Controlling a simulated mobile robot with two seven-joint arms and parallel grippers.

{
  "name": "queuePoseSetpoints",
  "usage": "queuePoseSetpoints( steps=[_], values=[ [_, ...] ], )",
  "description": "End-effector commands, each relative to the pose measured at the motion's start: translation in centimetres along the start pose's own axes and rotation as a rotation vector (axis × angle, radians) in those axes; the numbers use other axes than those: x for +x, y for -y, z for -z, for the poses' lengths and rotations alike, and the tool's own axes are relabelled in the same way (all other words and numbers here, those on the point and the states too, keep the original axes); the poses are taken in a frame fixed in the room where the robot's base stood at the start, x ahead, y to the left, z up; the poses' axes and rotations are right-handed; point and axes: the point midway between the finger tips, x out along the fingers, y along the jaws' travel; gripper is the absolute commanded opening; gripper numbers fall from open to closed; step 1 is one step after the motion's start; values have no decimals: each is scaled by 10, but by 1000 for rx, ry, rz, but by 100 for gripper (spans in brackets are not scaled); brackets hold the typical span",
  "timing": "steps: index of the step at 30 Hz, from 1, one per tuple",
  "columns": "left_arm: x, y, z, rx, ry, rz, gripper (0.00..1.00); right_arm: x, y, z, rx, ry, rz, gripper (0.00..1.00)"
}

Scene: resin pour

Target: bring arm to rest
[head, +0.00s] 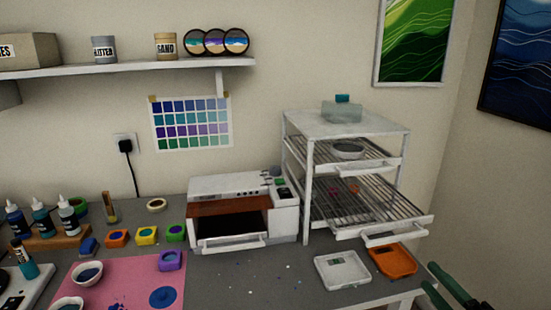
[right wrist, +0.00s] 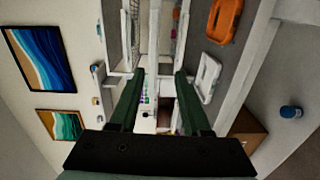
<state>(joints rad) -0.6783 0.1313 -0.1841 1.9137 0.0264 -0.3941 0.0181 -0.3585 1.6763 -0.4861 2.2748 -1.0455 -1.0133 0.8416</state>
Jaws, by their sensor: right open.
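My right gripper (head: 432,277) shows at the lower right edge of the head view, with dark green fingers. It is in front of and to the right of the trays at the table's right end. In the right wrist view the two green fingers of my right gripper (right wrist: 159,74) stand apart with nothing held between them. My left gripper is in neither view.
A white rack (head: 308,190) with wire shelves, the lower one pulled out, stands left of the gripper. A white tray (head: 322,277) and an orange tray (head: 405,262) lie at the table's right end. A small oven (head: 286,222) stands farther left.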

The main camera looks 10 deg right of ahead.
Motion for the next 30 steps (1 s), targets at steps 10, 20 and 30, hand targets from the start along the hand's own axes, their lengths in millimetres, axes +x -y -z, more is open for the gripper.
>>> queuePoseSetpoints(
  steps=[10, 20, 30],
  values=[
    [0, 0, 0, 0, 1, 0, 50, -28, 140, -5, 336, 232, 306, 48],
    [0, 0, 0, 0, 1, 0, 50, -82, 262, 64, 799, 353, 592, 48],
    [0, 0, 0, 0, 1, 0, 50, -121, 319, 163, 1311, 420, 694, 48]
  ],
)
